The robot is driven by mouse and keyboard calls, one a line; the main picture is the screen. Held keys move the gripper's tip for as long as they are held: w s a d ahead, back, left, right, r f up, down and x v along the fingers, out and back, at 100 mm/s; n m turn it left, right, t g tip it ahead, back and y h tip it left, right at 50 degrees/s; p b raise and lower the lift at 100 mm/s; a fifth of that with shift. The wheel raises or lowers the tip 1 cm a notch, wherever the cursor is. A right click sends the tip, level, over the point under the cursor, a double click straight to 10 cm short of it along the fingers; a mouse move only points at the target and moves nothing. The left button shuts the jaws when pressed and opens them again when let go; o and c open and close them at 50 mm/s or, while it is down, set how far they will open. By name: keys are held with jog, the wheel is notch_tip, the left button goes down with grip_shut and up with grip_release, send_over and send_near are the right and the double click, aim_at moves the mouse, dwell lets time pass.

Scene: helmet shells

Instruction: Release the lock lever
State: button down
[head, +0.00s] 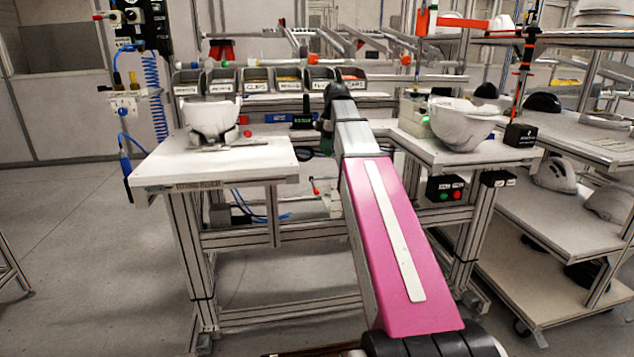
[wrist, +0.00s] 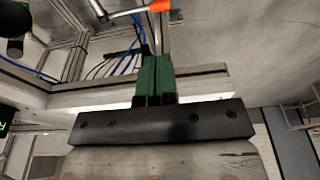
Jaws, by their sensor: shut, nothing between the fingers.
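A thin lever with an orange-red tip (head: 314,185) stands on the bench frame, below the worktop and left of my arm in the head view. In the wrist view an orange-tipped metal rod (wrist: 155,6) shows at the top edge, partly cut off; it looks like the same lever. My gripper's green fingers (wrist: 155,58) are together and empty. They point toward the rod, with a visible gap between.
The left worktop (head: 165,172) carries a white helmet shell (head: 212,118) on a fixture. Another shell (head: 462,124) sits on the right worktop (head: 425,150). Parts bins (head: 258,80) line the back. Blue cables (wrist: 128,45) and metal frame bars lie close to my fingers in the wrist view.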

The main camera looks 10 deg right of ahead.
aim_at(317, 189)
dwell(0.3)
jog(key=a+f, duration=0.1)
jog(key=f, duration=0.8)
jog(key=a+f, duration=0.1)
jog(key=f, duration=0.3)
jog(key=shift+a+f, duration=0.35)
jog(key=shift+s+f+t, duration=0.3)
jog(key=shift+f+t, duration=0.1)
jog(key=shift+f, duration=0.1)
jog(key=shift+w+f+t, duration=0.1)
jog(key=shift+f+t, duration=0.1)
jog(key=shift+t, duration=0.1)
jog(key=shift+r, duration=0.1)
